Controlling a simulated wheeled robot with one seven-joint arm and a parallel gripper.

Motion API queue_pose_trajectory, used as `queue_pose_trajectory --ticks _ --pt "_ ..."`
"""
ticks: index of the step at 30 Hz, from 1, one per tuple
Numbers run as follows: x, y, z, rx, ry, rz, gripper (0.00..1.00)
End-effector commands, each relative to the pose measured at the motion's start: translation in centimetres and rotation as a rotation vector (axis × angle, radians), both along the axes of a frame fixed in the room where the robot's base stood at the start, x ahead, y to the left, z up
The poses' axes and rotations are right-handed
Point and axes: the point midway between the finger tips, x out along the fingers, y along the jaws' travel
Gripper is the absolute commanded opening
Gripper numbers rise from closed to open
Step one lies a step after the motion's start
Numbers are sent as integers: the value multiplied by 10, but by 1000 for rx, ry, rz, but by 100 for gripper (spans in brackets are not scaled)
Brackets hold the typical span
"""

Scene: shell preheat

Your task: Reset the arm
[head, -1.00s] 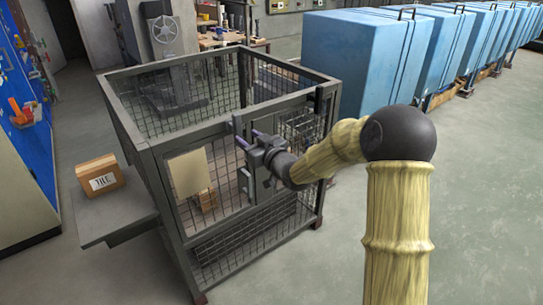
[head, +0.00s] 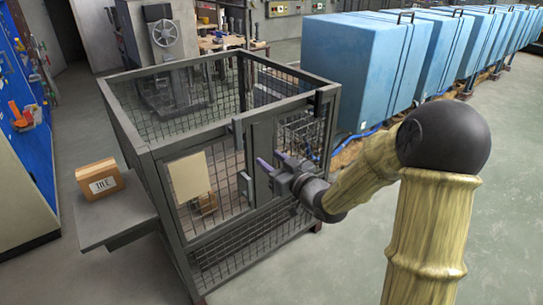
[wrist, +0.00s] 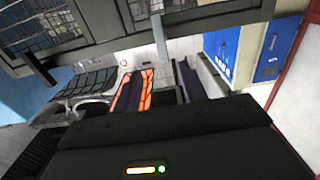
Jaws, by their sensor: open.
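My gripper (head: 269,161) is open and empty in the head view. A second small grey handle (head: 245,187) sits lower. In the wrist view my gripper's dark body fills the bottom, and the cage frame (wrist: 190,22) with an upright grey bar (wrist: 160,42) crosses the top.
A cardboard box (head: 100,180) sits on a grey side shelf (head: 118,222) left of the cage. A beige panel (head: 189,177) is on the cage front. Blue cabinets (head: 372,70) stand in a row behind right. The grey floor at the right is clear.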

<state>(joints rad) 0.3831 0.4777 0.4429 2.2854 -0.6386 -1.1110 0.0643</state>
Motion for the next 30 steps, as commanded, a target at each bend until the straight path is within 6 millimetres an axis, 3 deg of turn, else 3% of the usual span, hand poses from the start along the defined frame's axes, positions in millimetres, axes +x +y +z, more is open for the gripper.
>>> queue_pose_trajectory --ticks 5,8,14,22,30 --pt "-3 -5 -12 -59 68 -37 42" --pt "-10 -14 -29 -135 169 -92 42" --pt "-43 -49 -67 -288 442 -241 42" --pt "-122 -92 -100 -397 828 -415 42" --pt "-199 -107 -112 -402 1130 -494 42"
